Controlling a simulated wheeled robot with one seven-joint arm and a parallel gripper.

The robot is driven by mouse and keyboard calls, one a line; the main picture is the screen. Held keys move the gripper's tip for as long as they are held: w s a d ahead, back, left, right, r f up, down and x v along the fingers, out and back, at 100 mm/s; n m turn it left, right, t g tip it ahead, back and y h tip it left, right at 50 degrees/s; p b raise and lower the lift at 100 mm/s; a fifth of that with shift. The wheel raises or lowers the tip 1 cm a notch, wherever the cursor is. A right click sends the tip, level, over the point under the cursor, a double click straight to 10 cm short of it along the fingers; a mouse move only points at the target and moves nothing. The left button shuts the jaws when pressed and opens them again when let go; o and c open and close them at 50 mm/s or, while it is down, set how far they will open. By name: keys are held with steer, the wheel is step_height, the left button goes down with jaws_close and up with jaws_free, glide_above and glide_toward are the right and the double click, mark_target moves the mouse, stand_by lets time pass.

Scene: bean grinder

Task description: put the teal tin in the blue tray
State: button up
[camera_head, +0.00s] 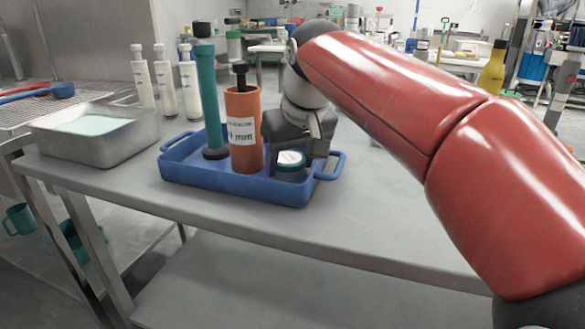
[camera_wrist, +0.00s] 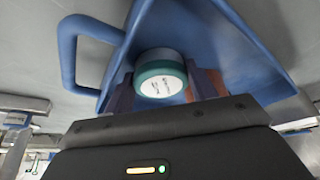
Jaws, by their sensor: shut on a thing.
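The teal tin (camera_head: 290,161), with a white-labelled lid, is inside the right end of the blue tray (camera_head: 235,186). My gripper (camera_head: 293,150) reaches down over that end and is shut on the tin. In the wrist view the tin (camera_wrist: 160,77) sits between the two fingers of my gripper (camera_wrist: 164,88), with the wall of the blue tray (camera_wrist: 68,45) around it. The tin looks low in the tray, but I cannot tell whether its base touches the floor.
An orange cylinder (camera_head: 243,130) and a tall teal tube (camera_head: 208,100) stand in the tray, left of the tin. A metal pan (camera_head: 98,140) and several white bottles (camera_head: 165,82) are farther left. The grey tabletop (camera_head: 375,200) right of the tray is clear.

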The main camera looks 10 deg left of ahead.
steer(key=shift+f, duration=0.1)
steer(key=o, duration=0.7)
steer(key=shift+r, duration=0.3)
steer(key=p+v, duration=0.2)
steer(key=v, duration=0.9)
steer(key=shift+s+d+r+p, duration=0.15)
steer(key=shift+d+r+p, duration=0.05)
steer(key=shift+r+p, duration=0.15)
